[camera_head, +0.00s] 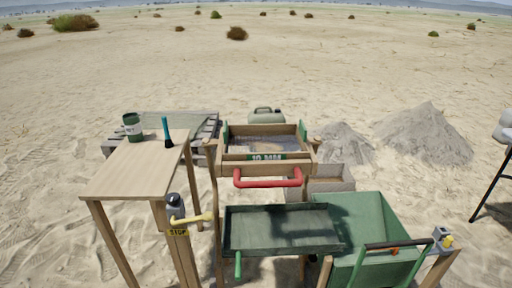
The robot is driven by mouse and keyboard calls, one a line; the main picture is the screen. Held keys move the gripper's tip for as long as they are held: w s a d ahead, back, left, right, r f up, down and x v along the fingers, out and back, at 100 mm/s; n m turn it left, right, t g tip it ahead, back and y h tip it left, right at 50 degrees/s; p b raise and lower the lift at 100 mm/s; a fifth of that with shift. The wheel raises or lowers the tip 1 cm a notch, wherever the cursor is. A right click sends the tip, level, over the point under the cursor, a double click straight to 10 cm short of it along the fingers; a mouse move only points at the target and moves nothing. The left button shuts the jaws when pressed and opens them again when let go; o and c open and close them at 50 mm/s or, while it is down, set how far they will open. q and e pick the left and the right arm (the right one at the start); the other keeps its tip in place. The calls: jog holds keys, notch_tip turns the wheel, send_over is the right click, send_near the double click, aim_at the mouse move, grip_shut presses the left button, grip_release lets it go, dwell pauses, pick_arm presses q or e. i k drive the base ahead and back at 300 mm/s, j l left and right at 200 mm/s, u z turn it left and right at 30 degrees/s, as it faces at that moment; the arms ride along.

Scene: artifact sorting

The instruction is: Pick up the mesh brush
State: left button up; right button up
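A brush with a teal handle and dark bristles (167,131) stands upright, bristles down, near the right edge of the wooden table (132,168) at the left; I take it for the mesh brush. A dark green can (132,127) with a pale label stands to its left on the same table, apart from it. Neither of my grippers shows in the head view, and nothing is touching the brush.
Right of the table stands a wooden sieve frame (267,169) marked "10 MM" with a red handle (267,181). A dark green tray (282,230) and a green cart (352,218) are in front. A yellow lever (194,218) juts out by the table's front right leg.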

aim_at(169, 144)
jog(key=z, duration=0.4)
jog(key=j+z, duration=0.75)
jog(key=z, duration=0.15)
jog(key=k+j+z, duration=0.2)
jog(key=j, duration=0.2)
jog(key=k+j+z, duration=0.15)
jog(key=j, duration=0.3)
jog(key=k+j, duration=0.2)
jog(key=j, duration=0.2)
jog(key=k+j, duration=0.25)
jog(key=j, duration=0.15)
jog(key=z, duration=0.05)
